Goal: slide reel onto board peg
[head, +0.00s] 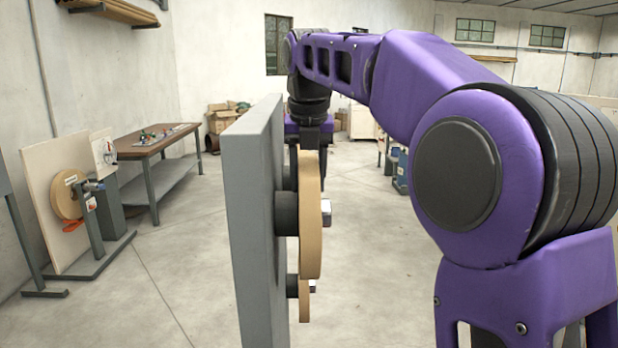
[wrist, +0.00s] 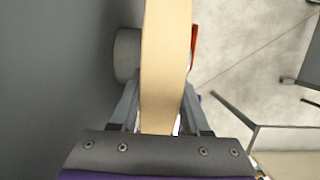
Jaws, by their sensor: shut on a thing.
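A tan reel (head: 310,220) stands edge-on beside the grey board (head: 250,200) in the head view. My gripper (head: 307,146) is shut on its upper rim from above. In the wrist view the reel (wrist: 163,70) lies between the two fingers of my gripper (wrist: 158,108). A dark round peg or hub (head: 286,213) fills the space between the board and the reel; it shows grey in the wrist view (wrist: 126,55). A small pale and red piece (head: 326,212) shows on the reel's right side. How far the reel sits on a peg is hidden.
A second tan reel (head: 304,300) is lower on the board's same side, partly hidden. A workbench (head: 155,143) and a pale panel with another reel (head: 68,195) stand at left. The floor (head: 180,270) left of the board is clear.

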